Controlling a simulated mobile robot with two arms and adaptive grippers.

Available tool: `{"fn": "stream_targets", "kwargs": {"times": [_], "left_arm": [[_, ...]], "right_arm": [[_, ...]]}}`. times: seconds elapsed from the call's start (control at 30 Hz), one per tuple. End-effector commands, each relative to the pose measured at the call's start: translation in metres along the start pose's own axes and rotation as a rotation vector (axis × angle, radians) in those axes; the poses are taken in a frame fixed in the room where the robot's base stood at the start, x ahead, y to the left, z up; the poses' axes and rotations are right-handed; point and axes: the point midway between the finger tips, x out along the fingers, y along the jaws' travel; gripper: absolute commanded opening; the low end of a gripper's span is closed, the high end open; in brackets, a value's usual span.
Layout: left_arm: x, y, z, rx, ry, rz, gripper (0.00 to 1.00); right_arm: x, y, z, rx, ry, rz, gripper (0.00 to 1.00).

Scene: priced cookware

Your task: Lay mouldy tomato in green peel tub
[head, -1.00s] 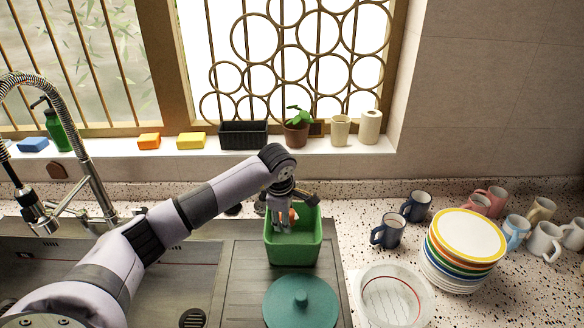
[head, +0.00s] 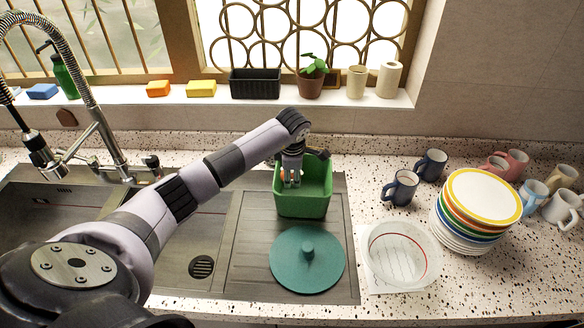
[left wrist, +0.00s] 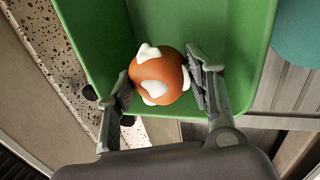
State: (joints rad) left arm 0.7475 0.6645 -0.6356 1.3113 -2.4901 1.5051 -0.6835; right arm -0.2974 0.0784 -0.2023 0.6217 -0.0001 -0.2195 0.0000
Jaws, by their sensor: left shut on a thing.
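The green peel tub (head: 303,207) stands open on the drainboard; it also shows in the left wrist view (left wrist: 240,40). My left gripper (head: 291,182) points down into the tub's opening from above. In the left wrist view, its fingers are closed on the two sides of the mouldy tomato (left wrist: 172,68), which is orange-red with white mould patches. The tomato is held at the tub, with green wall and floor around and behind it. In the head view the tomato is mostly hidden by the gripper. I cannot tell whether it touches the tub floor. My right gripper is not in view.
A round teal lid (head: 307,272) lies in front of the tub. A clear strainer-like bowl (head: 402,254) and stacked plates (head: 482,203) stand to the right, with several mugs behind. The sink and tap (head: 107,140) are at left. A windowsill (head: 215,101) runs behind.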

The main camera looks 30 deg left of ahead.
Motion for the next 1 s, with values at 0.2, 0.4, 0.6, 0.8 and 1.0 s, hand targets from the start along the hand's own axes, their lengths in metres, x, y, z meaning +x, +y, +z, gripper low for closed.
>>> {"fn": "stream_targets", "kwargs": {"times": [0.2,0.4,0.6,0.8,1.0], "left_arm": [[0.034,-0.011,0.000,0.000,0.000,-0.002,0.19],[0.056,-0.018,0.001,0.000,-0.001,-0.001,0.19],[0.067,-0.020,0.000,0.001,0.000,0.002,0.19],[0.068,-0.020,0.000,0.000,0.001,0.001,0.19],[0.067,-0.020,0.000,0.000,0.000,0.001,0.49]], "right_arm": [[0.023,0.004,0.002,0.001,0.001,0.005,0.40],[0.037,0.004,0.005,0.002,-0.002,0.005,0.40],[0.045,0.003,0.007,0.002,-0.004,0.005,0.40],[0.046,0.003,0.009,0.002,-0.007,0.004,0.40],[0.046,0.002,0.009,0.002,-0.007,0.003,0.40]]}}
